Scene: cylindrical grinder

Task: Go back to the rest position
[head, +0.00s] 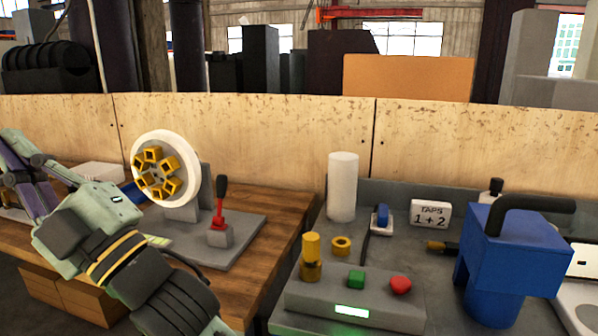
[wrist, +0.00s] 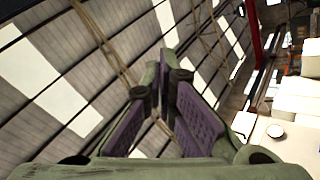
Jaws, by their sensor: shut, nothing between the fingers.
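My gripper (head: 16,168) is at the far left of the head view, raised above the wooden bench and away from the machine parts. Its purple-padded fingers also show in the wrist view (wrist: 164,85), closed together with nothing held. The wrist view looks up past the fingers to the roof. My forearm crosses the lower left of the head view and hides part of the bench. The white wheel (head: 193,151) with several yellow square pieces stands upright behind my arm. A red lever (head: 220,200) stands on the grey plate to its right.
A control box (head: 350,307) has a green button (head: 356,278), a red button (head: 400,285) and a lit green display. A wooden panel (head: 290,135) runs behind.

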